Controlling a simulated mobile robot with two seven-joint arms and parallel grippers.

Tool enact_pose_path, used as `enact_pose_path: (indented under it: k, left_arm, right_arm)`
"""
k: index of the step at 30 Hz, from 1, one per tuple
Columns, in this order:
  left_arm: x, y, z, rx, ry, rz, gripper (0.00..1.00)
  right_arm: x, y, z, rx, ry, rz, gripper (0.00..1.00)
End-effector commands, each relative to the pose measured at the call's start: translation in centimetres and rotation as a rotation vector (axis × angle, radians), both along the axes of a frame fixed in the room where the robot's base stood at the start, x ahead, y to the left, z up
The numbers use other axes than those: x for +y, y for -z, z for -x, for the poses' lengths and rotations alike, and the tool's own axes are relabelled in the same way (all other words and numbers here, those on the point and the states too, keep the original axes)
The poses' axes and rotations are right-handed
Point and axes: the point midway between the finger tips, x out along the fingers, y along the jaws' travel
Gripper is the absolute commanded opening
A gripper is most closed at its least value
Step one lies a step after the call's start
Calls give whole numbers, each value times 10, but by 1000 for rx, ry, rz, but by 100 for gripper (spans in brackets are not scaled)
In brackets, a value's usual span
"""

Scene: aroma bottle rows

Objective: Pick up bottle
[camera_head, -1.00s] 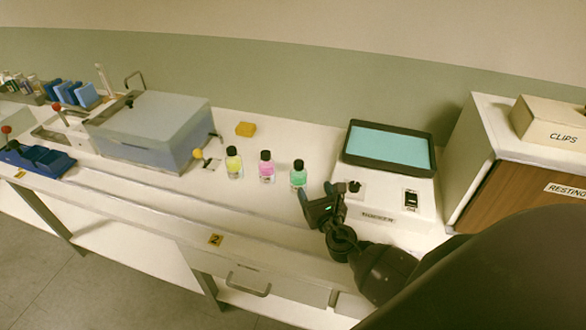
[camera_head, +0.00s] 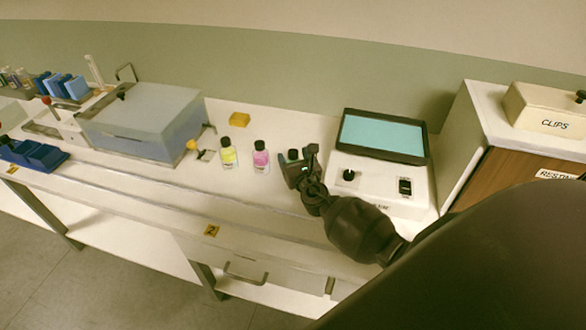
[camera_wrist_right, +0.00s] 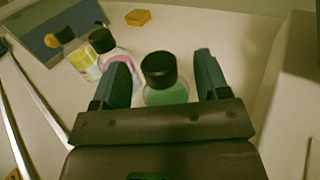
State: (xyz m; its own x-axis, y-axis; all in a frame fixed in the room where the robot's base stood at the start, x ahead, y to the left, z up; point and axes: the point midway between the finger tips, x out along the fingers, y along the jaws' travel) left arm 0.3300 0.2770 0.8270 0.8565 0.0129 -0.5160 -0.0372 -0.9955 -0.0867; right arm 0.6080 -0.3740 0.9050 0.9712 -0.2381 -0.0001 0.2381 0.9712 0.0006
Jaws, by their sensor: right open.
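Three small bottles with black caps stand upright in a row on the bench: a yellow bottle (camera_head: 228,155), a pink bottle (camera_head: 260,160) and a green bottle (camera_head: 293,155). My right gripper (camera_head: 300,165) is at the green bottle and hides most of it in the head view. In the right wrist view the green bottle (camera_wrist_right: 166,92) stands between the two open fingers of my right gripper (camera_wrist_right: 164,85), with a gap on each side. The pink bottle (camera_wrist_right: 118,62) is just outside the left finger, and the yellow bottle (camera_wrist_right: 80,58) is beyond it. My left gripper is not in view.
A device with a teal screen (camera_head: 382,135) stands right of my gripper. A grey lidded box (camera_head: 145,118) is on the left, and a yellow block (camera_head: 239,119) lies behind the bottles. A cabinet with a clips box (camera_head: 545,108) is at the right. Bench front is clear.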

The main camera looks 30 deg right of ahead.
Motion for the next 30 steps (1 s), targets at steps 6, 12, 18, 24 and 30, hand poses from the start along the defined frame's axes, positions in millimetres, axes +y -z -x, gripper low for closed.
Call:
enact_pose_path:
  k: [6,12,18,24,30]
  left_arm:
    - [-1,1,-1,-1,-1,2,43]
    - [-1,1,0,0,-1,2,43]
    - [0,3,2,5,-2,2,43]
    - [0,5,5,12,-3,2,43]
    - [0,5,5,12,-3,2,43]
  right_arm:
    - [-3,0,-8,0,1,1,68]
    - [-3,0,-8,0,1,1,61]
    - [-3,0,-8,0,1,1,30]
    - [-3,2,-7,3,0,0,0]
    - [-2,4,-6,7,0,-1,0]
